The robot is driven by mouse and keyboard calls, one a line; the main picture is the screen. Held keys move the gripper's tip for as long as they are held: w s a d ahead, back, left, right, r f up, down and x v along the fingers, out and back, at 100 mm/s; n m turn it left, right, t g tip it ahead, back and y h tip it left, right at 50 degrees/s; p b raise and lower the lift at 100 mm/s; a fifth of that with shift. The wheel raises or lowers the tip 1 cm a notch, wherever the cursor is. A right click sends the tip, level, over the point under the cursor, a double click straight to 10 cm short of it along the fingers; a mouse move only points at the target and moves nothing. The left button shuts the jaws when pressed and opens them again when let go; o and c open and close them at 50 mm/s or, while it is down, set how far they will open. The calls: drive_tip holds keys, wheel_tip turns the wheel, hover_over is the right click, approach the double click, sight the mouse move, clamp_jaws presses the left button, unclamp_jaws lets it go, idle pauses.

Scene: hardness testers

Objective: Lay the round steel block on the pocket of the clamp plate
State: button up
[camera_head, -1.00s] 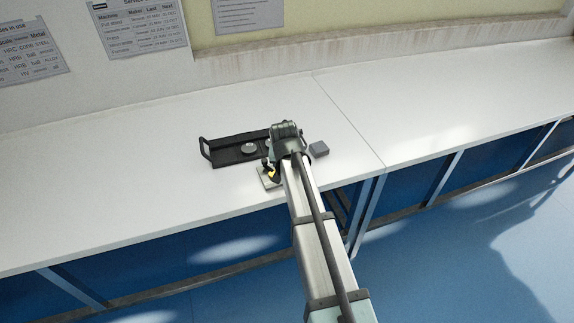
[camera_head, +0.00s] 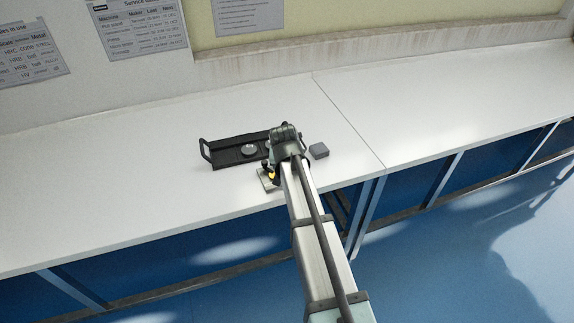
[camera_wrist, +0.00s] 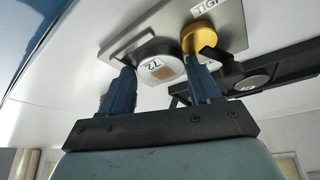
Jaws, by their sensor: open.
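The round steel block (camera_wrist: 160,69), marked "72", lies over the silver clamp plate (camera_wrist: 118,47) in the wrist view. Whether it is fully seated in the pocket cannot be told. My gripper (camera_wrist: 160,83) is open, with one blue finger on each side of the block. A gold knob (camera_wrist: 199,38) stands on the plate beside the block, near a label. In the head view the clamp plate (camera_head: 265,184) is at the bench's front edge, largely hidden by my arm, which also hides the block.
A black handled tray (camera_head: 222,160) lies behind and left of the plate, holding round steel discs (camera_head: 249,150). The white bench (camera_head: 110,190) is clear on the left and far right.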

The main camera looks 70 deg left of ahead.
drive_tip(key=shift+s+d+f, duration=0.1)
drive_tip(key=shift+s+d, duration=0.2)
drive_tip(key=shift+d, duration=0.05)
drive_tip(key=v, duration=1.2)
drive_tip(key=shift+w+a, duration=0.2)
drive_tip(key=shift+a, duration=0.1)
